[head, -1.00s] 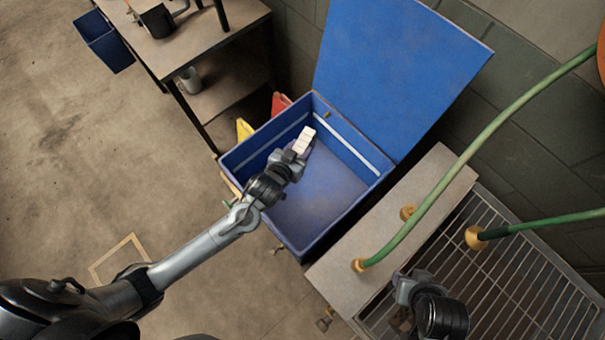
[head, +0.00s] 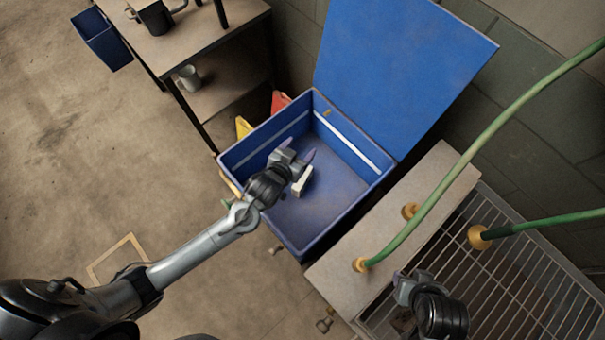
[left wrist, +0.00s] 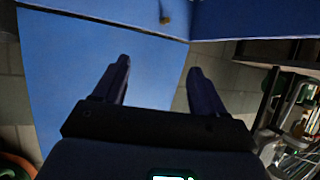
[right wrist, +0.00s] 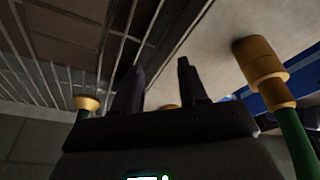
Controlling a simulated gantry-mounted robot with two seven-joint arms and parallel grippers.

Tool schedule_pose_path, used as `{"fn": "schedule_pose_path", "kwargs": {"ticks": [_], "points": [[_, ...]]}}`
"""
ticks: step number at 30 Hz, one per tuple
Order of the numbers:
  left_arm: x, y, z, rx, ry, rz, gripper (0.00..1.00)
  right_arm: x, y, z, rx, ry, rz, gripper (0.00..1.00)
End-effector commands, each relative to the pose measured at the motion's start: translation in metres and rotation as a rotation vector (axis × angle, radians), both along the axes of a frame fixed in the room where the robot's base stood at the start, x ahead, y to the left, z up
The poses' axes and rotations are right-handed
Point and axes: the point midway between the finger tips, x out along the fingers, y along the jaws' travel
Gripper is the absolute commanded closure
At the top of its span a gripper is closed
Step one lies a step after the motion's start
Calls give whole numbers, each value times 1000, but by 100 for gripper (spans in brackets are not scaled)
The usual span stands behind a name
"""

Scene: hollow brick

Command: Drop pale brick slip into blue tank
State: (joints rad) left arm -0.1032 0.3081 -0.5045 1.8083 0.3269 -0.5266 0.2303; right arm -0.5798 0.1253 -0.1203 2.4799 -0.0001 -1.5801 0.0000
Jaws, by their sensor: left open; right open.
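The pale brick slip (head: 303,181) is inside the blue tank (head: 335,221), below my left gripper and apart from its fingers. I cannot tell whether it is falling or resting on the tank floor. My left gripper (head: 297,151) is over the tank's opening, open and empty. Its two spread fingers also show in the left wrist view (left wrist: 159,66), with nothing between them. The tank's blue lid (head: 400,70) stands open behind. My right gripper (head: 403,283) is above the metal grating, open; its empty fingers show in the right wrist view (right wrist: 160,68).
A pale ledge (head: 420,200) separates the tank from the metal grating (head: 500,290). Green hoses with brass fittings (head: 440,200) cross near my right arm. A workbench (head: 190,35) with a mug below stands at the back left. Open floor lies left.

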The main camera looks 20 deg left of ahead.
Motion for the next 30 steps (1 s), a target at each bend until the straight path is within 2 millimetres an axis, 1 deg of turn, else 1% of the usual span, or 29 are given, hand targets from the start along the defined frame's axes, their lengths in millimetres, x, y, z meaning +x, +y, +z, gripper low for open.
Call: {"fn": "schedule_pose_path", "kwargs": {"ticks": [5, 8, 15, 21, 25, 30], "points": [[-9, 1, 4, 0, 0, 0, 29, 0, 1, 2, 4, 0, -3, 57], [-21, 2, 11, 0, 0, -1, 29, 0, 1, 4, 6, 0, -4, 57], [-59, 6, 29, -1, 0, 0, 29, 0, 2, 9, 9, -1, -5, 57], [-83, 9, 41, -1, -1, 0, 29, 0, 2, 12, 8, -1, -6, 57], [-92, 10, 46, 0, -2, 0, 29, 0, 2, 13, 8, -1, -6, 57], [-96, 11, 48, 0, -2, 0, 29, 0, 1, 13, 5, 0, -4, 57]]}}
